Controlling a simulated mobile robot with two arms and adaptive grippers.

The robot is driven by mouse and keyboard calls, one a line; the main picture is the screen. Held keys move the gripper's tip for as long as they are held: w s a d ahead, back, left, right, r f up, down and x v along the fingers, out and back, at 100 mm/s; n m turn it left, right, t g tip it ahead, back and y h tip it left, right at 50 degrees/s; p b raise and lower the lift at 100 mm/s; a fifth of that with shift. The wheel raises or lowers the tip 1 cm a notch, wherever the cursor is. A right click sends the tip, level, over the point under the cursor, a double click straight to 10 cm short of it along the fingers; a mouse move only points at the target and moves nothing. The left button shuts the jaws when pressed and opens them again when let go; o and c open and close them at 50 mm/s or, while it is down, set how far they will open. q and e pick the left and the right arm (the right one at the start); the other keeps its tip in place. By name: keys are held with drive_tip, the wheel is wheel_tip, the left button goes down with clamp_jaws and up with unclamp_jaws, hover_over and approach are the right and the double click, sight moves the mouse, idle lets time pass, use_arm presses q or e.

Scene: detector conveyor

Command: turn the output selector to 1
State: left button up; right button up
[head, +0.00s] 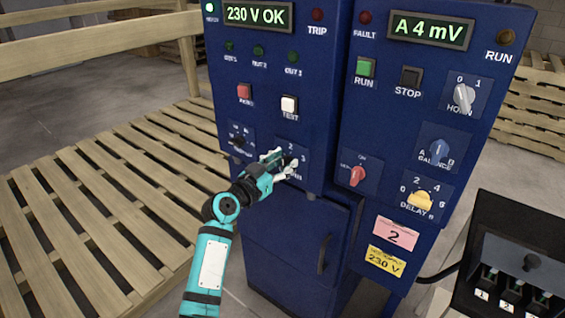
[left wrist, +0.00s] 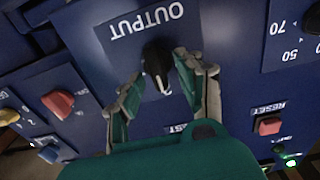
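The output selector is a black knob with a white line (left wrist: 157,62) on a blue plate lettered OUTPUT, upside down in the left wrist view. Its white line runs toward the bottom of that picture. In the head view the selector plate (head: 291,149) shows a 2 above and a 3 at the right; my gripper hides much of the knob and the rest of the scale. My left gripper (head: 279,166) is at the knob. In the left wrist view its fingers (left wrist: 160,74) are apart, one on each side of the knob; firm contact cannot be told. My right gripper is not in view.
Left of the selector is another black knob (head: 238,142); right of it is a red knob (head: 357,175). A red button (head: 244,92) and white TEST button (head: 289,104) sit above. A wooden pallet (head: 90,215) lies left, a black box (head: 515,260) lower right.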

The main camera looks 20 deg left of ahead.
use_arm(q)
drive_tip(key=shift+c, duration=0.5)
drive_tip(key=shift+s, duration=0.1)
drive_tip(key=c, duration=0.7)
drive_tip(key=shift+a+n, duration=0.1)
drive_tip(key=shift+n, duration=0.3)
drive_tip(key=n+p, duration=0.1)
drive_tip(key=n, duration=0.2)
drive_tip(key=n+p, duration=0.1)
drive_tip(key=n, duration=0.3)
drive_tip(key=a+n+p, duration=0.1)
drive_tip(key=n, duration=0.3)
drive_tip(key=shift+w+f+p, duration=0.15)
drive_tip(key=shift+w+p, duration=0.05)
drive_tip(key=shift+p, duration=0.1)
